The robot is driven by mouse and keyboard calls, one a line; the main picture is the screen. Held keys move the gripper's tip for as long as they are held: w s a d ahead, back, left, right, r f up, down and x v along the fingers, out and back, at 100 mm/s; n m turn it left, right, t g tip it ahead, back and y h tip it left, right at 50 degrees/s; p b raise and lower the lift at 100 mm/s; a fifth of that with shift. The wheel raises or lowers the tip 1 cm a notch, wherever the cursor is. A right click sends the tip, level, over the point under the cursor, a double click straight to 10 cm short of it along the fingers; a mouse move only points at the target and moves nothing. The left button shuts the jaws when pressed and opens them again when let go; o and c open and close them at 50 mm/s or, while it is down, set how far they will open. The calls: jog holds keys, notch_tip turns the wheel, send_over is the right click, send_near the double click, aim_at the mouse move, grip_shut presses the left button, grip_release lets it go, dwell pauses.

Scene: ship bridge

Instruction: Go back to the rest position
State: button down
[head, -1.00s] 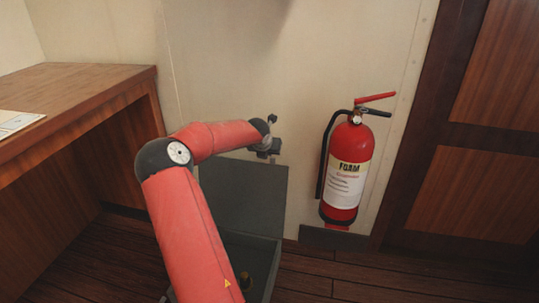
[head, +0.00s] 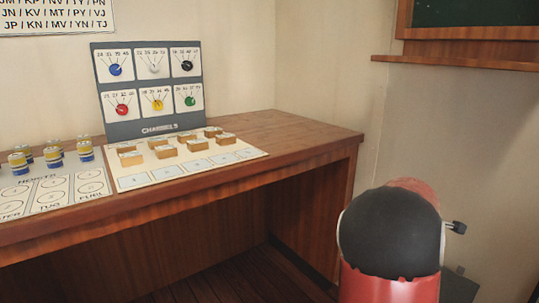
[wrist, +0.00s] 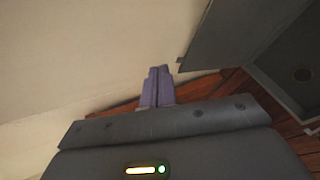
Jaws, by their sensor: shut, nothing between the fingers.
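My gripper (wrist: 158,87) shows in the wrist view with its two purple-grey fingers closed together and nothing between them. It points at a pale wall, clear of any object. In the head view my red arm with its dark joint stands at the lower right, and it hides most of what lies beyond it. The fingers themselves cannot be made out in the head view.
A wooden desk (head: 317,139) carries a channels panel (head: 152,113) with coloured dials, a card with wooden blocks, and several small cylinders (head: 86,151) on a sheet. A wooden ledge (head: 470,66) is at upper right. A grey lid (wrist: 235,35) stands near my gripper.

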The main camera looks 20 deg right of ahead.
jog(key=s+a+r+m+y, duration=0.1)
jog(key=s+a+m+y, duration=0.15)
jog(key=a, duration=0.65)
jog(key=s+a+r+m+y, duration=0.1)
jog(key=s+a+m, duration=0.15)
jog(key=a, duration=0.65)
jog(key=s+a+r+m+y, duration=0.1)
jog(key=a+m, duration=0.3)
jog(key=a, duration=0.4)
jog(key=s+a+f+y, duration=0.1)
jog(key=s+a+y, duration=0.1)
jog(key=s+a, duration=0.4)
jog(key=s+a+f+m+g+y, duration=0.1)
jog(key=s+a, duration=0.6)
jog(key=a, duration=0.7)
jog(key=shift+f+y, duration=0.5)
jog(key=shift+y, duration=0.55)
jog(key=shift+d, duration=0.1)
